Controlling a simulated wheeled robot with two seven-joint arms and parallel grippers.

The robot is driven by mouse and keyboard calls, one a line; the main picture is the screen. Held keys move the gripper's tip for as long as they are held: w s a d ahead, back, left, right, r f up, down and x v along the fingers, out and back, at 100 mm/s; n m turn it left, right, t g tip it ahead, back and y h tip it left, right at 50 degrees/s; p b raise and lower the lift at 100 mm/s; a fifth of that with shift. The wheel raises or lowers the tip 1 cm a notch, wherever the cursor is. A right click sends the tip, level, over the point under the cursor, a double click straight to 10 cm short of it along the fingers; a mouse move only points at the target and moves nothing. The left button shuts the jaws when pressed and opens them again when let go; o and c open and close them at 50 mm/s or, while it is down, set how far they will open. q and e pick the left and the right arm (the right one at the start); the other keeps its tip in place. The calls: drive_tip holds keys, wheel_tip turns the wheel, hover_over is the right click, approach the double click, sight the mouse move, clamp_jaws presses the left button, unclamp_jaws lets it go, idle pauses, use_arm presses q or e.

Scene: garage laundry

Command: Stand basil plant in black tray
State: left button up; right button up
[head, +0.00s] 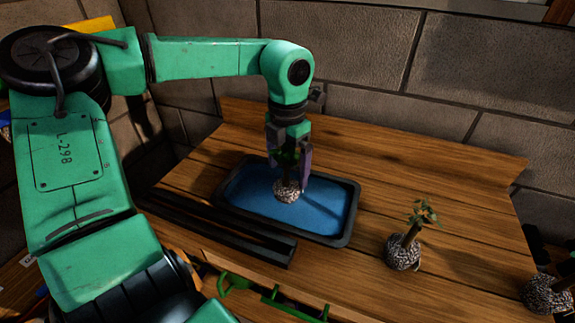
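The black tray (349,228) has a blue inside and lies on the wooden bench. My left gripper (289,172) points down over the tray, its fingers around a small plant, which I take for the basil plant (287,191). The plant's speckled root ball shows below the fingers, upright, at or just above the blue tray floor; I cannot tell if it touches. Its green leaves are mostly hidden by the gripper. My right gripper is not in view.
Another plant with a speckled root ball (403,252) stands on the bench (463,225) right of the tray. A third speckled root ball (546,295) is at the right edge. Dark bars (225,232) lie along the tray's front left. Green handles (284,302) show in front. A block wall (365,60) stands behind.

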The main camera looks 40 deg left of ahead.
use_arm(q)
drive_tip(key=shift+r, duration=0.2)
wheel_tip(320, 180, up, 12)
drive_tip(key=shift+f+p, duration=0.1)
drive_tip(key=shift+p, duration=0.3)
